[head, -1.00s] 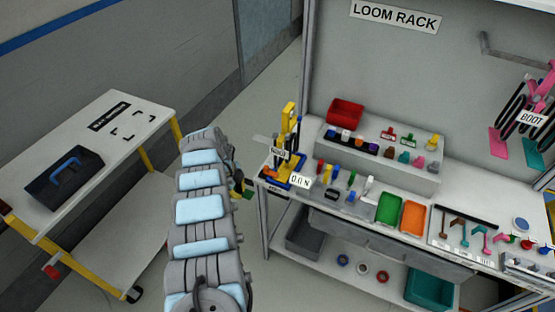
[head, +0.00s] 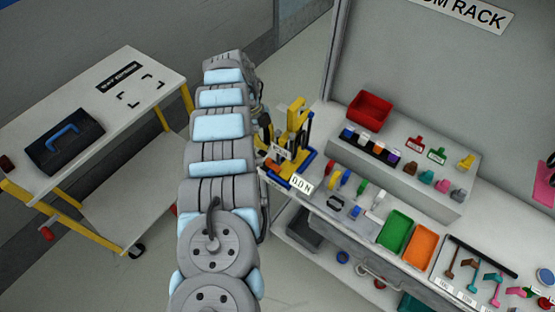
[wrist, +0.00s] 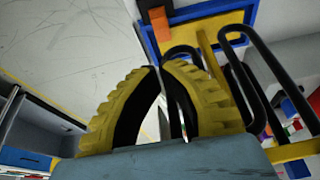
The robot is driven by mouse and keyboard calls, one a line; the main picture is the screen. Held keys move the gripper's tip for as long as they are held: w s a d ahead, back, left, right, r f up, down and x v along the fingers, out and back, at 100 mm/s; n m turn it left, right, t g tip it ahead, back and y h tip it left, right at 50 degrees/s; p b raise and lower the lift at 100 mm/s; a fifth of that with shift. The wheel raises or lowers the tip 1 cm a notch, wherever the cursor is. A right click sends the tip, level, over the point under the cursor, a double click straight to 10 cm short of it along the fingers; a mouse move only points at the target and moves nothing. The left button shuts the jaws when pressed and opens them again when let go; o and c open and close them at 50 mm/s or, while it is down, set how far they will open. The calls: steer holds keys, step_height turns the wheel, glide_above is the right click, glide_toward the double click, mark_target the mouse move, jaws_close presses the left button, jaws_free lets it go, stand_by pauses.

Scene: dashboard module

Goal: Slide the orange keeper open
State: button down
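The orange keeper (wrist: 153,22) shows in the wrist view as a small orange block near the top. It sits on a blue-edged plate (wrist: 205,42) beside a yellow part and black bars. My gripper (wrist: 161,67) has yellow ridged fingers with black pads. The fingertips come together below the orange block in the picture, apart from it, with nothing seen between them. In the head view, the yellow and blue fixture (head: 293,135) stands at the bench's left end, just right of my arm.
A 0.0 N display (head: 301,184) stands in front of the fixture. A red bin (head: 369,110), small tools, a green tray (head: 396,231) and an orange tray (head: 421,246) lie to the right. A cart (head: 150,75) with a dark toolbox (head: 64,143) is at left.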

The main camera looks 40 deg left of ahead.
mark_target(277, 171)
steer(key=shift+f, duration=0.1)
steer(key=b+x, duration=0.1)
steer(key=x, duration=0.9)
stand_by(0.4)
